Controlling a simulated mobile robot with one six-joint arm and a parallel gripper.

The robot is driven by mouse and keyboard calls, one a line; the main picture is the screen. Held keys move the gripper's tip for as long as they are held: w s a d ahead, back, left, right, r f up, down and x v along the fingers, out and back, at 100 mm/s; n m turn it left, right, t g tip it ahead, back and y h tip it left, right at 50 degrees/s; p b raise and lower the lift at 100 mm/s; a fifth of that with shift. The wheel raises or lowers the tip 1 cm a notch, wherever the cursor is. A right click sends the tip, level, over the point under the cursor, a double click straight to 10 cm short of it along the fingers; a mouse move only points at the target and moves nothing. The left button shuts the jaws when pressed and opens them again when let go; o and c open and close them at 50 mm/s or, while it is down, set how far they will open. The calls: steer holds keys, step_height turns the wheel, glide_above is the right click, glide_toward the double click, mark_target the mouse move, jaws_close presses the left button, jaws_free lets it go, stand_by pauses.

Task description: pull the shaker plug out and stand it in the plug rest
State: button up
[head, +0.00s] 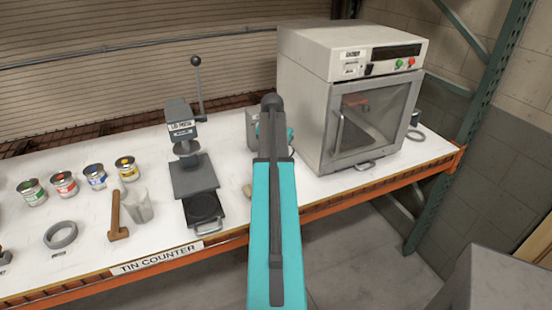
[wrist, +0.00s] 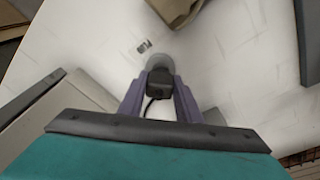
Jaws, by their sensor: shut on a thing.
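In the wrist view my gripper (wrist: 160,82) is shut on the black plug (wrist: 159,84), with a dark cable curling down between the fingers. A grey round piece (wrist: 162,61), which looks like the plug rest, shows just beyond the plug and is partly hidden by it. I cannot tell whether the plug touches it or is above it. In the head view the shaker looks to be the large pale cabinet (head: 350,90) with a windowed door, right of my arm. My own arm hides the gripper and plug there.
A grey box (head: 252,130) stands behind my arm. A tan block (wrist: 178,8) shows at the wrist view's top.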

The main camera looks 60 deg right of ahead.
steer(key=shift+f+b, duration=0.5)
steer(key=shift+f, duration=0.65)
stand_by(0.6)
steer(key=o, duration=1.2)
steer(key=shift+r, duration=0.1)
steer(key=shift+s+a+r+b, duration=0.1)
steer(key=shift+a+r+b, duration=0.4)
steer(key=shift+r, duration=1.75)
steer(key=shift+w+a+r+b, duration=0.15)
steer(key=shift+r+b, duration=0.55)
steer(key=shift+r, duration=1.55)
steer(key=shift+s+a+r+b, duration=0.15)
steer(key=shift+a+r+b, duration=0.35)
steer(key=shift+r, duration=1.75)
steer(key=shift+d+f, duration=0.1)
